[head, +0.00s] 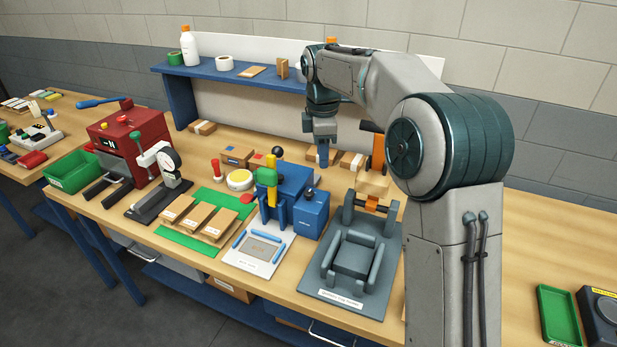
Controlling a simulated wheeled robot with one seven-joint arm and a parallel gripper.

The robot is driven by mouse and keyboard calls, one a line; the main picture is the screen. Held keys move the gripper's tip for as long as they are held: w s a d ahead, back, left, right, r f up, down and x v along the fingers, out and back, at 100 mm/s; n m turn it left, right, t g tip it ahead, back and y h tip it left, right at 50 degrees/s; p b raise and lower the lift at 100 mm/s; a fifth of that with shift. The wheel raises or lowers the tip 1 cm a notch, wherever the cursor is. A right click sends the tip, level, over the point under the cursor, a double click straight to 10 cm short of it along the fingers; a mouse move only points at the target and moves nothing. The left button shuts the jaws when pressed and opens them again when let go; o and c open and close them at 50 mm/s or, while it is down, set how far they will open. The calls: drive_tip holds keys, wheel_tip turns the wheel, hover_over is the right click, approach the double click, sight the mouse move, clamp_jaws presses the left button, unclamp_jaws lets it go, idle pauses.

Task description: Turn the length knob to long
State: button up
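A blue machine (293,182) stands on the middle of the bench behind a white plate (232,262). A blue box (312,218) at its right has a dark round knob (310,193) on top. A black ball (278,151) stands up at the back of the machine. The length knob's marking and setting are too small to read, and I cannot tell which knob it is. My gripper (323,160) points down above and behind the blue box, apart from the knob. Its fingertips are too small to show whether they are open.
A dark grey fixture (352,262) stands right of the blue box. A green mat (170,233) with wooden blanks lies to the left. A dial gauge (168,160) and a red machine (128,140) stand farther left. A blue shelf (205,70) runs behind.

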sight(309, 192)
drive_tip(key=w+a+n+p, duration=0.1)
drive_tip(key=w+a+n, duration=0.2)
drive_tip(key=w+n, duration=0.1)
drive_tip(key=shift+g, duration=0.3)
drive_tip(key=f+p, duration=0.1)
drive_tip(key=f, duration=0.6)
drive_tip(key=f+p, duration=0.1)
drive_tip(key=f, duration=0.6)
drive_tip(key=shift+w+a+f, duration=0.15)
drive_tip(key=shift+a+f, duration=0.05)
drive_tip(key=shift+f, duration=0.15)
drive_tip(key=c, duration=0.7)
